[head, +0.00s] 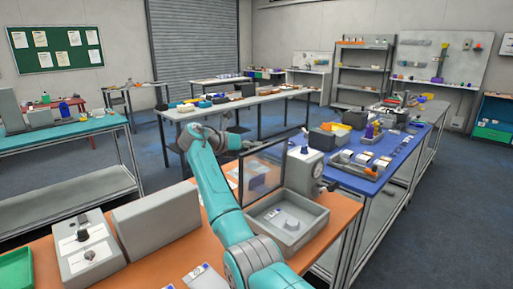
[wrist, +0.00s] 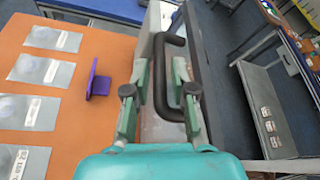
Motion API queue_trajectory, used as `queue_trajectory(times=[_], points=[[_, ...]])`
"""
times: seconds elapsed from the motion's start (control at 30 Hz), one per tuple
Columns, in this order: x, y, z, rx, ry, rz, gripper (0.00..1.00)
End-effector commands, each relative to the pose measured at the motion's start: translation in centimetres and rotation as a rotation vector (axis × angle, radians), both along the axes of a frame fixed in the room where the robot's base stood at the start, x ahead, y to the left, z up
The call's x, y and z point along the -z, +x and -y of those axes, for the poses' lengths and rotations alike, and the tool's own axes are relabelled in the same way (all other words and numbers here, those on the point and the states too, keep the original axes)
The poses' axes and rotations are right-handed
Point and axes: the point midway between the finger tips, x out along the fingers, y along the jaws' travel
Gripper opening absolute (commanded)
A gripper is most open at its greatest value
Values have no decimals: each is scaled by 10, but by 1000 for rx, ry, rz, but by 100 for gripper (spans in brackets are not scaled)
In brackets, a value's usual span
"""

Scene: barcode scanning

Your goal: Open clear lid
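The clear lid (head: 260,174) is a see-through panel with a dark frame, standing tilted up at the back of an open grey bin (head: 318,222). The bin is on the orange bench and holds a small whitish item (head: 291,223). In the wrist view a dark C-shaped handle (wrist: 174,40) sits on the lid's dark edge (wrist: 207,80). My gripper (wrist: 162,76) has one finger on each side of the handle's long bar, with the right finger inside the loop. Gaps seem to show beside the bar. In the head view my arm hides the fingertips.
A grey device with a knob (head: 304,166) stands right behind the bin. A grey block (head: 155,232) and a control box (head: 88,243) are left of my arm. A purple stand (wrist: 97,82) and several labelled sheets lie on the bench (wrist: 75,120). A blue table (head: 356,182) is to the right.

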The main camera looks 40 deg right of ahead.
Motion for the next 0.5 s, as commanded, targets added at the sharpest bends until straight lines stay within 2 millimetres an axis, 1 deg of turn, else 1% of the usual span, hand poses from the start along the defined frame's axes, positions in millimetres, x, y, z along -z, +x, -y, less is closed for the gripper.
queue_trajectory(times=[0.03, 0.3, 0.5], points=[[-4, 2, -11, -4, 0, 1, 25], [-21, 6, -61, -5, 0, 1, 25], [-29, 8, -84, -3, 1, -1, 25]])
